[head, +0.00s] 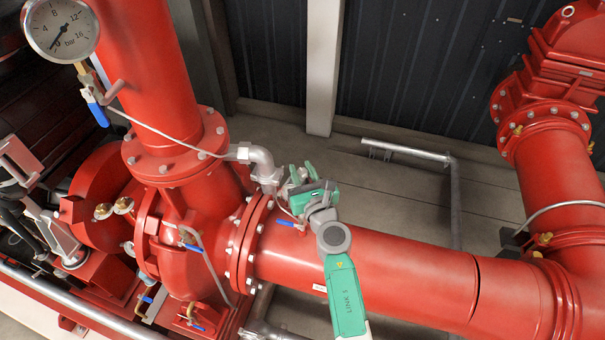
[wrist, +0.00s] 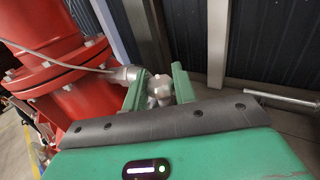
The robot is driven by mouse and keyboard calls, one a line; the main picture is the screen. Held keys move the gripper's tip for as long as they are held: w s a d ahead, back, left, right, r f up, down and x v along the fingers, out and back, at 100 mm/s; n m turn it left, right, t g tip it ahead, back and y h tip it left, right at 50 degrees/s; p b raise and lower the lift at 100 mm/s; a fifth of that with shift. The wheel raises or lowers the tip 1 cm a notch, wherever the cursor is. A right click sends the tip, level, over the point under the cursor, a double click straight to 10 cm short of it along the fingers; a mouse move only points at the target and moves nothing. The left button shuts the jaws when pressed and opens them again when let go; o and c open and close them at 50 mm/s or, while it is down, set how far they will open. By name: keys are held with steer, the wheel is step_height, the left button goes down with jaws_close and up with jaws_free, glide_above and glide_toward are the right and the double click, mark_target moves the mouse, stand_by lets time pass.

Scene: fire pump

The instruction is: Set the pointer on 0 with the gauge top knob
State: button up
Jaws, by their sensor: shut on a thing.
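The round white gauge (head: 60,28), marked in bar from 0 to 16, shows at the top left of the head view. Its dark pointer slants down-left, at or close to the low end of the scale; the exact reading is too small to tell. My gripper (head: 294,176) is beside the grey pipe elbow above the red horizontal pipe. In the wrist view, my gripper's green fingers (wrist: 157,88) are shut on a pale grey lobed knob (wrist: 160,90). The fingers hide its sides. I cannot tell from the frames how this knob connects to the gauge.
The grey elbow (head: 256,160) and flange bolts sit close left of my gripper. A thin line runs from the elbow toward the gauge. A blue-handled valve (head: 290,224) lies just below my gripper. A grey rail (head: 410,151) stands behind, with open floor around it.

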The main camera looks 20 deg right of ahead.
steer(key=n+y+b, duration=0.1)
steer(key=y+b, duration=0.1)
steer(key=f+n+y+b, duration=0.1)
steer(key=y+b, duration=0.1)
steer(key=shift+d+n, duration=0.15)
steer(key=shift+n, duration=0.25)
steer(key=n+y+b, duration=0.1)
steer(key=y+b, duration=0.1)
steer(key=b, duration=0.1)
steer(key=n+g+y+b, duration=0.1)
steer(key=y+b, duration=0.1)
steer(key=b, duration=0.1)
steer(key=n+g+y+b, duration=0.1)
steer(key=b, duration=0.2)
steer(key=shift+f+n+y, duration=0.3)
steer(key=shift+f+y, duration=0.05)
steer(key=shift+y, duration=0.05)
steer(key=n+g+y+b, duration=0.3)
steer(key=y+b, duration=0.1)
steer(key=b, duration=0.8)
steer(key=shift+w+r+g, duration=0.1)
steer(key=shift+g, duration=0.2)
steer(key=shift+r+n+b, duration=0.15)
steer(key=shift+n+b, duration=0.25)
steer(key=shift+b, duration=0.8)
steer(key=shift+r+g+y+b, duration=0.35)
steer(key=shift+g+y+b, duration=0.05)
steer(key=shift+y+b, duration=0.1)
steer(key=shift+r, duration=0.1)
